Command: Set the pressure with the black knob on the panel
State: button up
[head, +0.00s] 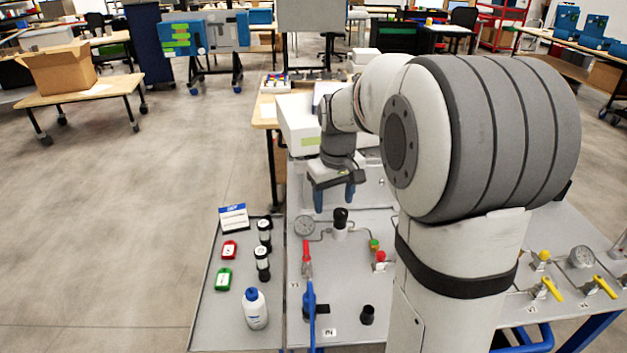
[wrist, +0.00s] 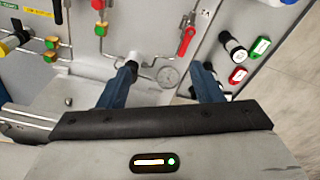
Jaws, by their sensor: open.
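The black knob (head: 340,215) stands upright on a pale regulator body on the grey panel (head: 345,270) in the head view. My gripper (head: 334,197) is above and behind it, fingers pointing down, open and empty. The knob appears just below and between the fingertips in the picture, with no clear contact. In the wrist view my gripper (wrist: 170,67) has its fingers wide apart, with the round pressure gauge (wrist: 167,76) showing between them. The gauge (head: 304,226) is left of the knob in the head view.
A red-handled valve (head: 307,258), a blue lever (head: 311,300) and a black cap (head: 367,315) stand nearer on the panel. A side tray (head: 208,310) holds a white bottle (head: 255,308) and small items. White boxes (head: 299,125) stand behind the gripper.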

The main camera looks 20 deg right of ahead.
jog(key=n+g, duration=0.1)
send_over(341, 211)
notch_tip(341, 211, down, 7)
jog(key=shift+s+a+r+p, duration=0.1)
jog(key=shift+p, duration=0.3)
jog(key=shift+f+p, duration=0.35)
jog(key=shift+f, duration=3.65)
jog(key=shift+c, duration=0.5)
